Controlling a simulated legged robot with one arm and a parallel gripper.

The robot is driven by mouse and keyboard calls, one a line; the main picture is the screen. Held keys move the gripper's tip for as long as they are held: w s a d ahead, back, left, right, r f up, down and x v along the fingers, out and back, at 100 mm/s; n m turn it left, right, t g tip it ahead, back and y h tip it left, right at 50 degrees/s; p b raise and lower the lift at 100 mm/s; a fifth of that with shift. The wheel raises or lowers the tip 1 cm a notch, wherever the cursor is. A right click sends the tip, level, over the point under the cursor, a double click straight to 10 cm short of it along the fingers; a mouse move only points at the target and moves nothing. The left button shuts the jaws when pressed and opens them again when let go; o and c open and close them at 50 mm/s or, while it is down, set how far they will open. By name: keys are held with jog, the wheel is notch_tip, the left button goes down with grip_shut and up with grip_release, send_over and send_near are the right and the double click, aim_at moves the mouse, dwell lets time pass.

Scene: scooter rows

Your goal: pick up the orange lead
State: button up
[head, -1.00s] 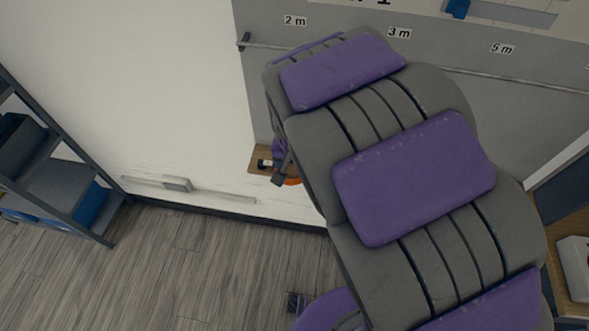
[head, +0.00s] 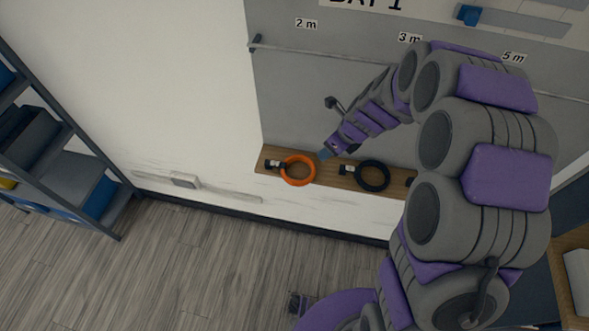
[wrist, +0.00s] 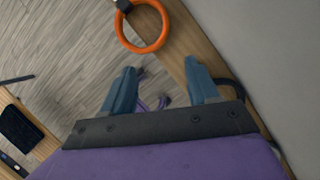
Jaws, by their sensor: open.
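The orange lead (head: 298,183) is a coiled ring on a wooden board on the wall, its dark end at the left. In the wrist view the orange lead (wrist: 163,42) shows at the top, with its dark end (wrist: 124,5) at its upper left. My gripper (head: 325,154) is just right of the ring in the head view. In the wrist view my gripper (wrist: 160,78) is open, with two blue-grey fingers apart and nothing between them. The ring lies beyond the fingertips, apart from them.
A black coiled lead (head: 386,178) lies on the same wooden board (head: 327,180), right of the orange one. A grey shelf rack (head: 72,180) stands at the left. The wooden floor (head: 180,260) below is largely clear.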

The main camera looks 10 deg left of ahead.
jog(key=b, duration=0.2)
send_over(312, 164)
jog(key=s+d, duration=0.2)
jog(key=f, duration=1)
jog(key=shift+a, duration=0.2)
jog(key=shift+w+d+b+x, duration=0.15)
jog(key=shift+b+x, duration=0.35)
jog(key=shift+x, duration=0.85)
jog(key=shift+w+d+b+x, duration=0.15)
jog(key=shift+b+x, duration=0.35)
jog(key=shift+x, duration=0.85)
grip_shut()
